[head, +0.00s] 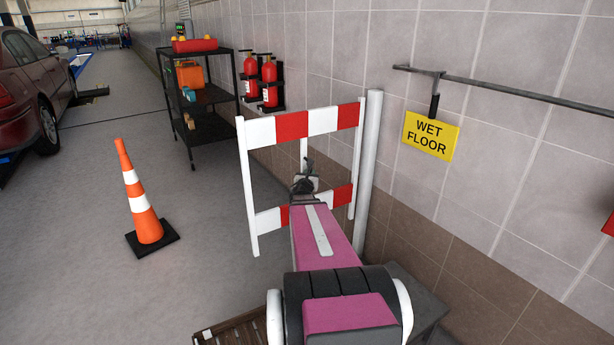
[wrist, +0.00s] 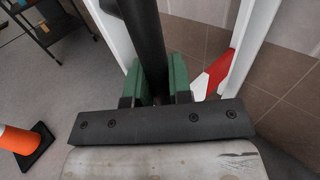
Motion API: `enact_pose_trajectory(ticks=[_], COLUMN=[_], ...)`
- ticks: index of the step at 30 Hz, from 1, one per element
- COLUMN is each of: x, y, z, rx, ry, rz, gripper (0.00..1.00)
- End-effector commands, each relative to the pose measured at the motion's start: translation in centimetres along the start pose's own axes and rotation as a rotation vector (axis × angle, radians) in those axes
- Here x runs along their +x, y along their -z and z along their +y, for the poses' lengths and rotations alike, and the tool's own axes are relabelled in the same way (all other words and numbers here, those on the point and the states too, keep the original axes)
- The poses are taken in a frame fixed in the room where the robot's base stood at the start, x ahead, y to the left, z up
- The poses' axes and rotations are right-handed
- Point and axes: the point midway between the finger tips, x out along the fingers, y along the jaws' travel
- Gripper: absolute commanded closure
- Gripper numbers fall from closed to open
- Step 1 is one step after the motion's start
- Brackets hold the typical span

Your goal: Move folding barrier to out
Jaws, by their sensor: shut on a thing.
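The folding barrier (head: 292,125) stands upright against the tiled wall, with red and white striped boards and white legs. A white post (head: 368,170) rises at its right side. My gripper (head: 305,184) reaches in between the barrier's upper and lower boards. In the wrist view, its green-padded fingers (wrist: 155,80) are shut on a dark upright bar (wrist: 143,35) that appears to be the barrier's handle. White barrier parts and a red and white stripe (wrist: 216,72) show around the fingers. My arm hides part of the lower board.
An orange cone (head: 142,198) stands on the floor to the left. A black shelf cart (head: 203,97), fire extinguishers (head: 269,80) and a parked red car (head: 28,85) are farther back. A yellow wet floor sign (head: 430,136) hangs from a wall rail. The floor left of the barrier is mostly clear.

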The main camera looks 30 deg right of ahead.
Motion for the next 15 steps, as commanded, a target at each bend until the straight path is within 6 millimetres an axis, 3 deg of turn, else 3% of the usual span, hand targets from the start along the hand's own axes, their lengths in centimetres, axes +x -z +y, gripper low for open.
enact_pose_trajectory(ticks=[7,8,9,10,15], x=[0.05,0.05,0.06,0.06,0.07], y=[-0.06,-0.06,-0.06,-0.06,-0.06], z=[-0.05,-0.05,-0.05,-0.05,-0.04], rx=[-0.001,-0.001,-0.001,-0.001,0.000], ry=[0.002,0.002,0.003,0.003,0.002], rz=[-0.003,-0.003,-0.003,-0.003,-0.003], gripper=[1.00,0.74,0.61,0.54,0.54])
